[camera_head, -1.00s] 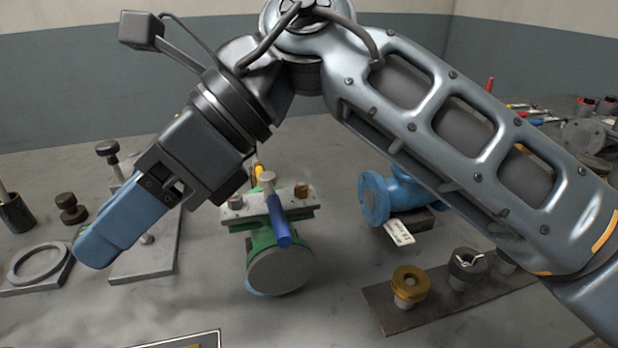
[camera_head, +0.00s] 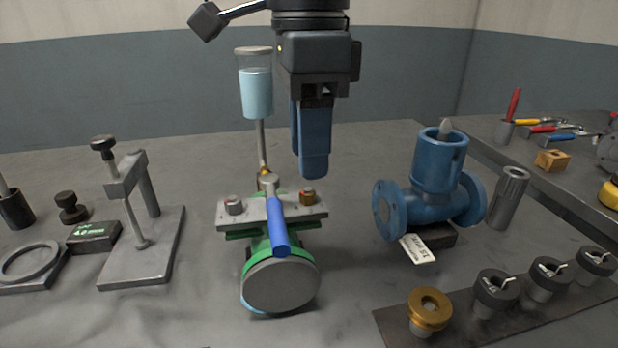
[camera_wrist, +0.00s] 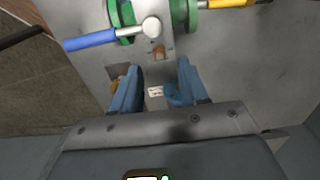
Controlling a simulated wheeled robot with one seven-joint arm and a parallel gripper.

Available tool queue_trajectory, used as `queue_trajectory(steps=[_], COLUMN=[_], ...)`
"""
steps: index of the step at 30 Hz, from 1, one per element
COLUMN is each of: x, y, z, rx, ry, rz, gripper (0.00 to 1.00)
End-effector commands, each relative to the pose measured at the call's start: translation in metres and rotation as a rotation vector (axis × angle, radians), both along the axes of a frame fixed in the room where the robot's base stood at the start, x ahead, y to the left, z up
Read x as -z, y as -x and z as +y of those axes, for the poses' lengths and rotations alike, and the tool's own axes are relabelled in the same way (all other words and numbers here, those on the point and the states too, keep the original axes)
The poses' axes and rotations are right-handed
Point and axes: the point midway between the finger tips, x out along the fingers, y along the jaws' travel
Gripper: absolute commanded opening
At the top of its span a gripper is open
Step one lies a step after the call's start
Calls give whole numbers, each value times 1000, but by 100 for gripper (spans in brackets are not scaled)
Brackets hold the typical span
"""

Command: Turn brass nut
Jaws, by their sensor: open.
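A small brass nut (camera_head: 308,196) sits on the right end of the grey plate on top of the green valve (camera_head: 280,285). A blue-handled lever (camera_head: 278,225) lies across that plate, pointing towards the front. In the wrist view a brass piece, apparently this nut (camera_wrist: 158,52), shows below the lever's round head, beyond the fingertips. My gripper (camera_head: 313,176) points down, just above and seemingly behind the nut. In the wrist view my gripper (camera_wrist: 158,78) is open and empty, its two blue fingers apart. The head view shows the fingers overlapping.
A blue flanged valve (camera_head: 430,190) stands to the right. A larger brass ring (camera_head: 430,305) and several dark collars stand on a bar (camera_head: 400,325). A glass cup (camera_head: 256,92) rises behind the green valve. A grey stand (camera_head: 140,250) is left.

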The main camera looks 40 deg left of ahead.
Motion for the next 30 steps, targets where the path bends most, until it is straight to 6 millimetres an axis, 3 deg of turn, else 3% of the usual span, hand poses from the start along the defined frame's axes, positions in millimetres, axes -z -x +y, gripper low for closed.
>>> queue_trajectory(steps=[3,9,20,30], x=[21,41,45,45], y=[1,0,1,1], z=[0,0,0,0], rx=[-1,0,-1,-1], ry=[1,-1,-1,-1], rz=[3,2,2,2], gripper=[44,44,44,11])
